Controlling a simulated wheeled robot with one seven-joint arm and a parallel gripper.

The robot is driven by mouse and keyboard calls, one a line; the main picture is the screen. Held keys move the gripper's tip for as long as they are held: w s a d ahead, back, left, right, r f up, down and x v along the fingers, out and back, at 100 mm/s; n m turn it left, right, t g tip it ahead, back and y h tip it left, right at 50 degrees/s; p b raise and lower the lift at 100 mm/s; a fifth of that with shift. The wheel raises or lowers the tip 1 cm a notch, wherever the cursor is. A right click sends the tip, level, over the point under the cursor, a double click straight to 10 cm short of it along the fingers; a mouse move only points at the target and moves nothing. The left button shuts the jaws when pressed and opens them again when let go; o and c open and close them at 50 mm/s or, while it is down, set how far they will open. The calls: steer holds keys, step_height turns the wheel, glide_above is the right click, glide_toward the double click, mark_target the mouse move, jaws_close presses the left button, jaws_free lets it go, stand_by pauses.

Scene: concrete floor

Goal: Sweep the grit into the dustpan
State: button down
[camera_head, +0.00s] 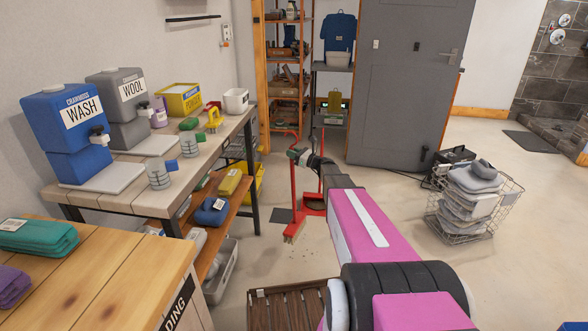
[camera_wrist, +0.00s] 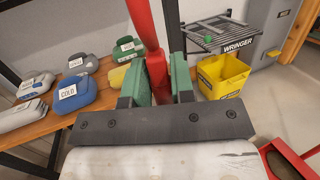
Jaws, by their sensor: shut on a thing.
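My gripper (camera_head: 300,156) is shut on the red handle of a broom (camera_head: 297,212); in the wrist view its green fingers (camera_wrist: 160,82) clamp the red shaft (camera_wrist: 145,25). The broom stands near upright, its pale bristles close to the floor; contact is unclear. A red dustpan (camera_head: 314,208) with an upright handle sits on the floor just behind and right of the broom; part of it shows in the wrist view (camera_wrist: 286,160). Grit (camera_head: 308,252) lies as small scattered specks in front of the broom head. My arm hides some floor to the right.
A workbench (camera_head: 130,198) with dispensers and a lower shelf stands left. A slatted wooden stool or crate (camera_head: 287,308) is at the front. A wire basket of grey cloths (camera_head: 470,215) stands right. A yellow wringer bucket (camera_wrist: 222,78) is behind. Open floor lies right.

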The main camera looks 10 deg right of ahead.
steer(key=f, duration=0.2)
steer(key=f+n+g+y, duration=0.1)
steer(key=f, duration=0.2)
steer(key=s+f+y, duration=0.1)
steer(key=f, duration=0.1)
steer(key=shift+d+f+n+g, duration=0.25)
steer(key=shift+f+n+g, duration=0.05)
steer(key=shift+g, duration=0.1)
steer(key=shift+f, duration=2.5)
